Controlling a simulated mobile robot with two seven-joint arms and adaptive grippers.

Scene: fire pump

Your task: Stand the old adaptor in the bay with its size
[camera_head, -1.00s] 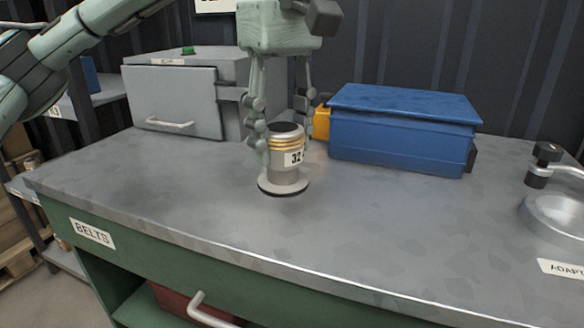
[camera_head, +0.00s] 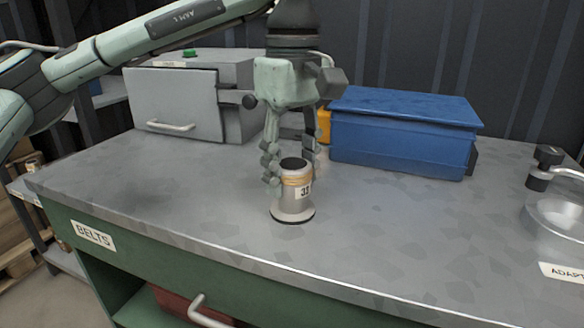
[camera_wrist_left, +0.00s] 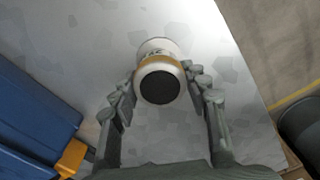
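The old adaptor (camera_head: 291,202) is a silver cylinder with a brass-coloured band, a wide round base and a white tag starting with 3. It is upright over the grey bench top; I cannot tell whether its base touches. My left gripper (camera_head: 293,174) points down with its fingers on both sides of the adaptor, shut on it. In the left wrist view the adaptor (camera_wrist_left: 160,85) sits between the fingertips (camera_wrist_left: 159,82), its dark round opening facing the camera. No bay with sizes is clearly in view. My right gripper is not in view.
A blue lidded box (camera_head: 400,135) stands behind to the right, with a yellow item (camera_head: 323,125) beside it. A grey cabinet (camera_head: 180,100) is at back left. A silver round fixture with a handle (camera_head: 560,215) is at right, near an "ADAPT" label (camera_head: 562,272). The front middle bench is clear.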

